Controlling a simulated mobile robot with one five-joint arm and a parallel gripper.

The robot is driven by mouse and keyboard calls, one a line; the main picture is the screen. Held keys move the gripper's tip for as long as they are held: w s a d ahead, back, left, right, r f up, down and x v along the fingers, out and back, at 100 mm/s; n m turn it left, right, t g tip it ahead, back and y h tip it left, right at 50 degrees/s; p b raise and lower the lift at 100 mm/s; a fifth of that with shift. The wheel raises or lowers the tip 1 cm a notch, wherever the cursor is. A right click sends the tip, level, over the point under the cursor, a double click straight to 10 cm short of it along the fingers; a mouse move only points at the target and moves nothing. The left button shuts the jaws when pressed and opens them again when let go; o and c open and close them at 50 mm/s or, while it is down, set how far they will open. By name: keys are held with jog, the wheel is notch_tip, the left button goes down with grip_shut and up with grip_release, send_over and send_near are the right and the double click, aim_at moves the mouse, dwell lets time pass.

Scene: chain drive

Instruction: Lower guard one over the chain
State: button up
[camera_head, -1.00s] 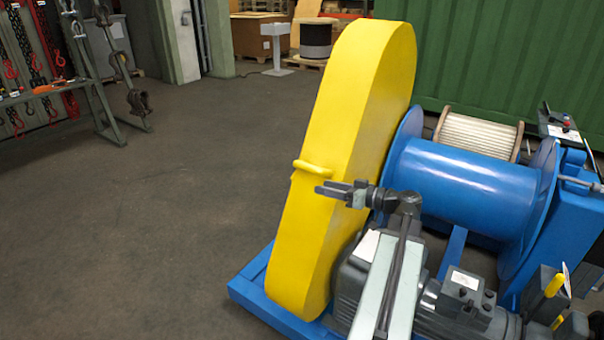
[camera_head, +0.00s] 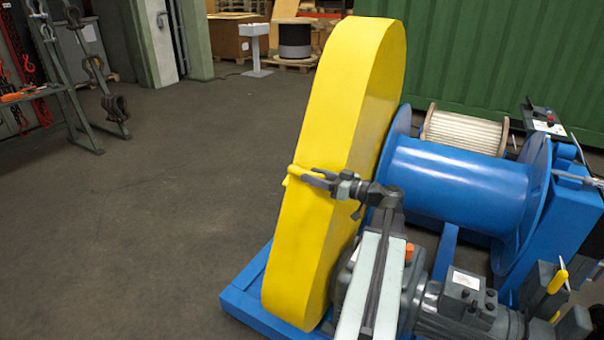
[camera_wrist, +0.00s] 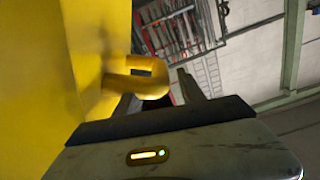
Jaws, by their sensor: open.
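Guard one is a big yellow casing (camera_head: 345,110) standing in the middle of the head view, above the blue base frame. The chain is hidden; I cannot tell whether the guard covers it. A yellow handle (camera_head: 293,176) sticks out from the guard's near edge. My gripper (camera_head: 335,192) is at the guard's edge, just right of the handle, its jaws open. In the wrist view the handle (camera_wrist: 146,82) lies at and partly between the two open fingers (camera_wrist: 155,95), and the guard (camera_wrist: 65,65) fills the left side. Contact with the handle cannot be made out.
A blue drum (camera_head: 455,185) and a grey motor (camera_head: 465,295) stand right of the guard. A control lever with a yellow grip (camera_head: 557,282) is at lower right. The floor (camera_head: 150,240) to the left is clear up to a rack of chains (camera_head: 85,105).

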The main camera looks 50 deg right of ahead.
jog(key=x, duration=0.3)
jog(key=shift+w+a, duration=0.1)
jog(key=shift+w, duration=0.25)
grip_shut()
dwell(1.1)
